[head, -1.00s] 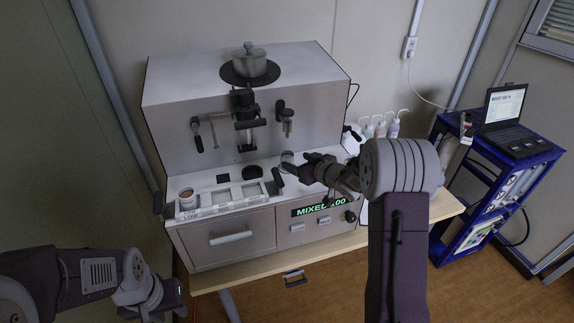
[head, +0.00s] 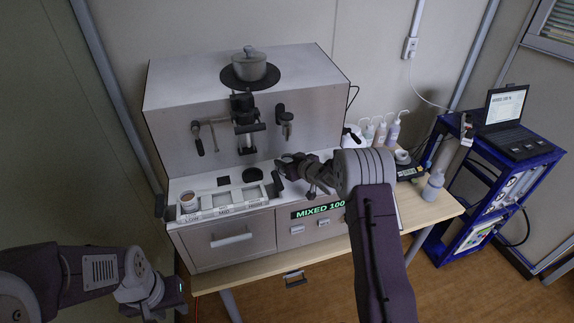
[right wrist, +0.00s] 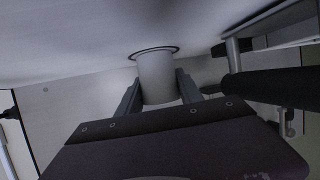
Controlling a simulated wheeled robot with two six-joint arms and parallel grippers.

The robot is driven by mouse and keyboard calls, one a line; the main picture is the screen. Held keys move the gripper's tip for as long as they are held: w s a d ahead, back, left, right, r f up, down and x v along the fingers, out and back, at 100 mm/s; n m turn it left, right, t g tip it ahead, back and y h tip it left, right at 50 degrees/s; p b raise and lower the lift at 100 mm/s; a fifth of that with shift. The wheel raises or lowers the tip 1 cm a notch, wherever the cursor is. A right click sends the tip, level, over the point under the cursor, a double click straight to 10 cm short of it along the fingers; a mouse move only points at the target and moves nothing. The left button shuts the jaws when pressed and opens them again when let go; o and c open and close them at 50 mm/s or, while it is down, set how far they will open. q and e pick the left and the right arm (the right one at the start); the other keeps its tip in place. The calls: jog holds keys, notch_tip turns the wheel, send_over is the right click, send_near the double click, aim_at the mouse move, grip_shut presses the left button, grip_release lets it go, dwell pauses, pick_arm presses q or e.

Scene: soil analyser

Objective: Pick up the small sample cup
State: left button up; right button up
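A small pale grey cup (right wrist: 157,76) stands between the two fingers of my right gripper (right wrist: 160,98) in the right wrist view. A dark ring shows around its far end, at a pale surface. The fingers lie close along both its sides; I cannot tell whether they touch it. In the head view my right gripper (head: 287,166) is low over the machine's worktop, right of the tray, and it hides this cup. Another white cup (head: 188,201) with brown contents stands in the LOW end of the tray. My left gripper (head: 176,298) is at the lower left, away from both cups; its fingers are unclear.
The grey machine (head: 230,85) rises behind the worktop, with handles and a central holder at its front. A pot (head: 249,65) sits on top. The tray (head: 228,197) is left of my right gripper. Bottles (head: 393,130) and a blue cart (head: 480,195) stand at the right.

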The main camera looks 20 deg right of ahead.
jog(key=c, duration=0.5)
grip_shut()
jog(key=shift+r, duration=0.1)
jog(key=shift+r, duration=0.85)
notch_tip(320, 180, up, 2)
jog(key=shift+d+r, duration=0.15)
jog(key=shift+r, duration=0.05)
jog(key=s+d+r+p, duration=0.2)
jog(key=d+r, duration=0.4)
jog(key=d, duration=0.4)
jog(key=shift+v, duration=1)
jog(key=shift+d, duration=0.15)
